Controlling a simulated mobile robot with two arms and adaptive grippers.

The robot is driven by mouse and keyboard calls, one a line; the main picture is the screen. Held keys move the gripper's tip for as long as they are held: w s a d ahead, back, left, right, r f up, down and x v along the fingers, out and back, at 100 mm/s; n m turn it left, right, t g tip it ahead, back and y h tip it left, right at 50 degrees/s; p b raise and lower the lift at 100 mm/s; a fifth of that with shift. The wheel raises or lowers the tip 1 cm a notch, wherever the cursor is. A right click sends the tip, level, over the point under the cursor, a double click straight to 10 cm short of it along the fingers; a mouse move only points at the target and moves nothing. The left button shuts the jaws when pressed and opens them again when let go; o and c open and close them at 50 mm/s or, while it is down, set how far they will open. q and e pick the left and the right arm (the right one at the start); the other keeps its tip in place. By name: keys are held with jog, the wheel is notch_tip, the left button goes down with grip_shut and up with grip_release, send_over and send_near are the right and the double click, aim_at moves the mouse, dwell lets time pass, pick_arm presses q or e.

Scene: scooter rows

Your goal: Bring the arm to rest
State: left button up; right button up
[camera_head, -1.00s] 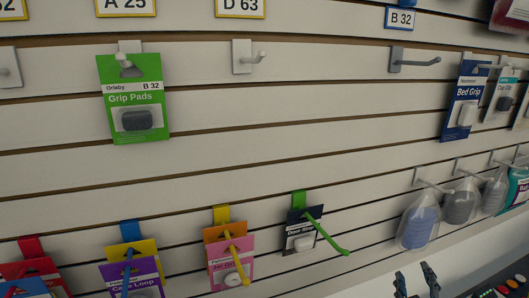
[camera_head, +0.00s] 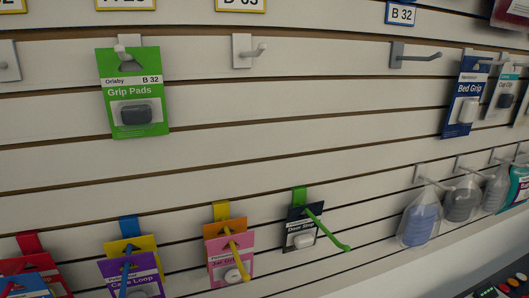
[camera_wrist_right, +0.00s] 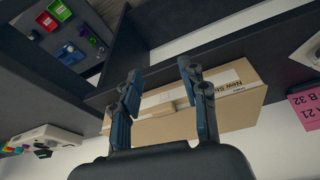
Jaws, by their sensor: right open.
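My right gripper (camera_wrist_right: 160,95) shows in the right wrist view. Its two dark fingers are spread apart with nothing between them. Beyond the fingers is a brown cardboard box (camera_wrist_right: 236,102) with a printed label; I cannot tell its distance from the fingers. Neither gripper shows in the head view now. A green Grip Pads pack (camera_head: 134,92) marked B 32 hangs on a white hook at the upper left of the slatted wall. My left gripper is in neither view.
The slatted wall carries an empty grey hook (camera_head: 415,57) under a blue B 32 label (camera_head: 400,16), and an empty white hook (camera_head: 249,51). Coloured hooks with packs line the bottom. In the wrist view, a dark shelf edge (camera_wrist_right: 240,52) and a pink card (camera_wrist_right: 305,103) are near the box.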

notch_tip(320, 180, down, 14)
jog(key=s+b, duration=0.1)
jog(key=s+d+f+g+b, duration=0.1)
jog(key=s+f, duration=0.8)
jog(key=f, duration=0.2)
jog(key=s+d+f+g+b, duration=0.1)
jog(key=s+d+f+b, duration=0.1)
jog(key=s+f, duration=0.8)
notch_tip(320, 180, down, 3)
jog(key=shift+d+r, duration=0.15)
jog(key=shift+r, duration=0.05)
